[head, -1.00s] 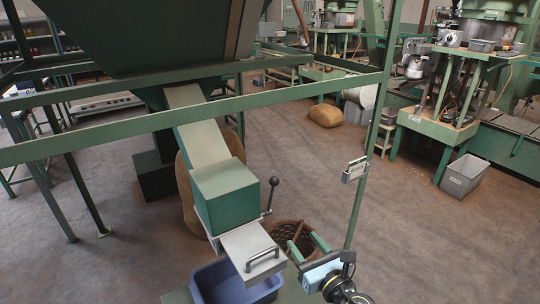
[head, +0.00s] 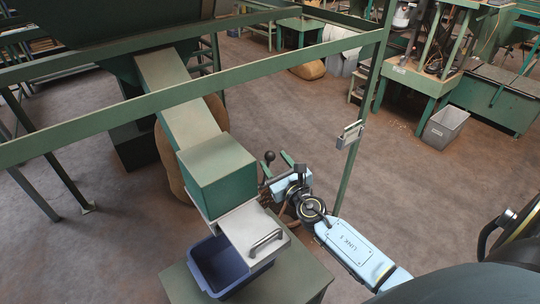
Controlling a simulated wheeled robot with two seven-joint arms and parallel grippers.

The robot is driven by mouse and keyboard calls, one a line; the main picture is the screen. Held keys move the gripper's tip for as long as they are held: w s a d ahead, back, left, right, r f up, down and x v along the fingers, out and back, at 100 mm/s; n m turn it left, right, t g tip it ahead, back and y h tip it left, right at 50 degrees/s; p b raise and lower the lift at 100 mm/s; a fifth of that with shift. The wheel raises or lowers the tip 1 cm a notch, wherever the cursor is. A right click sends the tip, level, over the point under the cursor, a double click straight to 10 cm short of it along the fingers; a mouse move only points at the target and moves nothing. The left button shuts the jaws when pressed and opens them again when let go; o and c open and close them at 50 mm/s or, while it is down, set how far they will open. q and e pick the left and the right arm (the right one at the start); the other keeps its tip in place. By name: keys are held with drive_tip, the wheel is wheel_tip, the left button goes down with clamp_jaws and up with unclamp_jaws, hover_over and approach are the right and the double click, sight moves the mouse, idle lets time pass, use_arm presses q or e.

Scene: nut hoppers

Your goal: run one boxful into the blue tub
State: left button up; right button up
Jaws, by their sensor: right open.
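The blue tub (head: 209,272) sits on a green stand (head: 300,272) below the chute's outlet. Its right part is hidden under a pale metal plate with a bar handle (head: 265,242); no nuts show in the part I see. A green box (head: 217,170) sits at the lower end of the sloping chute (head: 178,97). A lever with a black knob (head: 269,156) stands up at the box's right side. My right gripper (head: 275,171) is open, with its green fingers close to the lever; I cannot tell whether they touch it. My left gripper is out of view.
A green frame rail (head: 200,94) crosses in front of the chute, and a post (head: 352,165) with a small holder stands right of my gripper. A sack (head: 221,112) is behind the chute. A grey bin (head: 445,127) stands at the right. Open floor lies between.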

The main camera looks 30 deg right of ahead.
sight(273, 159)
drive_tip(key=shift+w+d, duration=0.2)
drive_tip(key=shift+w, duration=1.7)
drive_tip(key=shift+c, duration=0.4)
clamp_jaws()
